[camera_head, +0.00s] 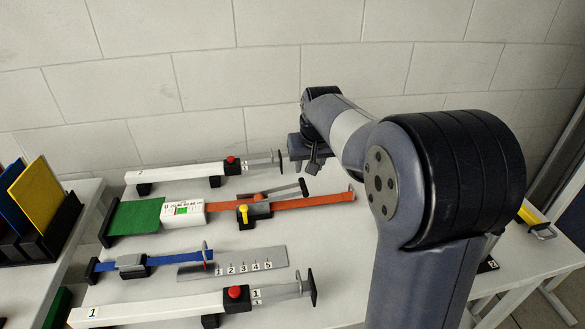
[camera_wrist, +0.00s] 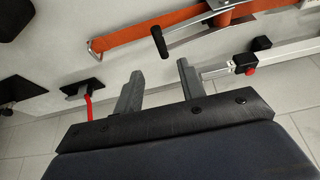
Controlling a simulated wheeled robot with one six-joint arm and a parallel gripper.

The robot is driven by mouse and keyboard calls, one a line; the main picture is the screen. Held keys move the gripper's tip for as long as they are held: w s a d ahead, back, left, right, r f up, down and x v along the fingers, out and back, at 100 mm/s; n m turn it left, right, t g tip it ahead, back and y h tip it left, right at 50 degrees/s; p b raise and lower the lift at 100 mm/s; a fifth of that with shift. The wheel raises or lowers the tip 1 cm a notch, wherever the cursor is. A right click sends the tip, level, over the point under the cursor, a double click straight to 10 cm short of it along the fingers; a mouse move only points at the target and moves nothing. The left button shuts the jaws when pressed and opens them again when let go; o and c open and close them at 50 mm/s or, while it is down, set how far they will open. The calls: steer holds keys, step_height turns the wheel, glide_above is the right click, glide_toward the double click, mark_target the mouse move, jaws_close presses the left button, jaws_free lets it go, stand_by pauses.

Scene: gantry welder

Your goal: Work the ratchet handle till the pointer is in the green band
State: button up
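The ratchet (camera_head: 258,210) sits on an orange strap (camera_head: 318,202) on the white table. Its handle (camera_head: 290,191) slants up and right to a dark grip. In the wrist view the black grip (camera_wrist: 158,41) stands just beyond the gap between my fingertips, apart from them. My gripper (camera_wrist: 158,80) is open and empty; in the head view my gripper (camera_head: 312,160) hangs above and behind the handle's end. The pointer is too small to read.
A white beam with a red button (camera_head: 232,160) lies behind the ratchet, close to my gripper. Another beam (camera_head: 150,308) lies in front. Between them are a blue strap clamp (camera_head: 132,265) and a numbered metal plate (camera_head: 245,262). Coloured panels (camera_head: 42,198) stand at left.

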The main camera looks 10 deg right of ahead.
mark_target(304, 186)
steer(key=x, duration=1)
steer(key=shift+w+f, duration=0.3)
steer(key=shift+w, duration=0.05)
steer(key=shift+c, duration=0.6)
jaws_close()
